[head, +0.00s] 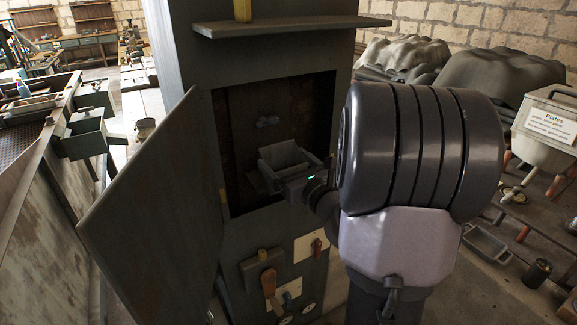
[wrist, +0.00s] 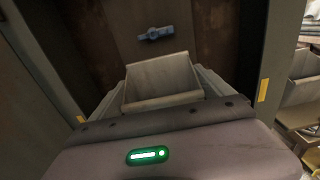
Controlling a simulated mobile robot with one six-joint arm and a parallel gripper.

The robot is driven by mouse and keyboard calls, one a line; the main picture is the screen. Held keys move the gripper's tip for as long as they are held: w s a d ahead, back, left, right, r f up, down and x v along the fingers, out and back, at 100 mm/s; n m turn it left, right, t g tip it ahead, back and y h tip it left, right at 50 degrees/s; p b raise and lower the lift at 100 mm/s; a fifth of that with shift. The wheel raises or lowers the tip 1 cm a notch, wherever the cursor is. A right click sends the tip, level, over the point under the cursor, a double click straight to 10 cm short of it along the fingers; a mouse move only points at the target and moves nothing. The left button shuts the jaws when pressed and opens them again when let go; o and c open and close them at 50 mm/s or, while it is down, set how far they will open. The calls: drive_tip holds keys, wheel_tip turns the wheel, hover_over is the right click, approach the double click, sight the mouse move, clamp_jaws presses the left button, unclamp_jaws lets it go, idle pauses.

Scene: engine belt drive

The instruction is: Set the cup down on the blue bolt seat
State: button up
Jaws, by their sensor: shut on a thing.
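The cup (head: 288,154) is a grey, open-topped box. My gripper (head: 292,178) is shut on it, with one finger along each side. The wrist view shows the cup (wrist: 160,82) between the two fingers, its open top facing up. The blue bolt seat (head: 268,121) is a small blue piece on the dark brown surface inside the cabinet opening. In the wrist view the seat (wrist: 155,34) shows just above and beyond the cup's back rim. A gap seems to lie between cup and seat; its depth is hard to tell. The cup's underside is hidden.
The tall grey cabinet (head: 190,45) has its door (head: 155,195) swung open to the left. A shelf (head: 290,26) juts out above the opening. Levers and knobs (head: 268,280) sit below it. A bench with a box labelled Plates (head: 548,122) stands at right.

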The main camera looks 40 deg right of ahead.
sight(278, 158)
drive_tip(key=p+x, duration=0.1)
drive_tip(key=x, duration=0.6)
drive_tip(key=shift+w+f, duration=0.1)
drive_tip(key=shift+w, duration=0.15)
drive_tip(key=shift+f+b, duration=0.5)
drive_tip(key=shift+f, duration=0.1)
drive_tip(key=shift+s, duration=0.1)
idle(0.3)
drive_tip(key=o, duration=1.2)
drive_tip(key=shift+o, duration=0.2)
